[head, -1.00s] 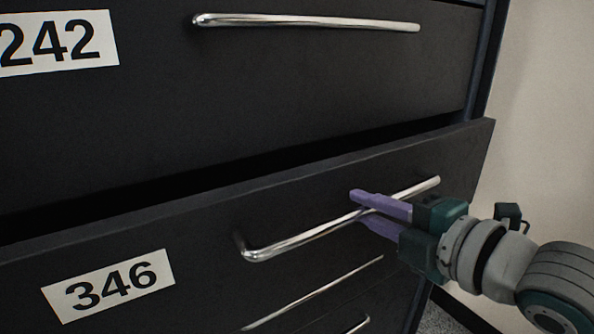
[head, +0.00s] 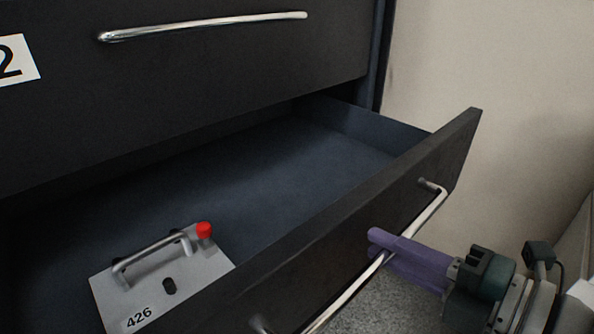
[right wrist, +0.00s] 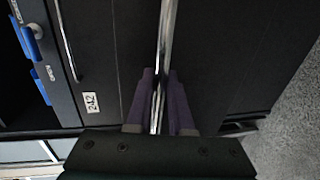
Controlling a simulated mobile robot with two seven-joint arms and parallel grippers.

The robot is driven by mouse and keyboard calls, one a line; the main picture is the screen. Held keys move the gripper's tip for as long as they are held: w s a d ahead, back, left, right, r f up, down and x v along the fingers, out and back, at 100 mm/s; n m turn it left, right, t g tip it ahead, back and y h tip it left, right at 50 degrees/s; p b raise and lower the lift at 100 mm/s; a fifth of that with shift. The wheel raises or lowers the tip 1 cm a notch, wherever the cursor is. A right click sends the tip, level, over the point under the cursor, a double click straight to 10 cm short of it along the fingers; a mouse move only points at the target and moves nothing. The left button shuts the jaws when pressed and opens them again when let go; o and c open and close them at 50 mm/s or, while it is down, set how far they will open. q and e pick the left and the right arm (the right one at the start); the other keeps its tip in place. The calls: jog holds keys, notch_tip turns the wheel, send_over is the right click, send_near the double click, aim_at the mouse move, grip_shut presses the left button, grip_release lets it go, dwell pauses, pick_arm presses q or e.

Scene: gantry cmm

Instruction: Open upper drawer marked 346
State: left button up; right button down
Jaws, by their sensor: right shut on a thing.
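The drawer (head: 300,262) is pulled well out of the black cabinet, and its inside shows. Its label is out of sight now; in the earlier head view it read 346. My right gripper (head: 378,248) has its purple fingers shut on the drawer's silver bar handle (head: 345,296). In the right wrist view the handle (right wrist: 166,45) runs between the two fingers (right wrist: 157,88). My left gripper is not in view.
Inside the drawer lies a grey plate (head: 200,268) marked 426, with a metal handle and a red knob (head: 204,230). Above is a closed drawer (head: 200,80) with its own bar handle (head: 205,25). A pale wall (head: 490,90) stands at the right.

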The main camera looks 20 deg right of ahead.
jog(key=shift+s+d, duration=0.15)
jog(key=shift+s, duration=0.25)
jog(key=c, duration=0.8)
grip_release()
jog(key=v, duration=1)
jog(key=shift+w, duration=0.1)
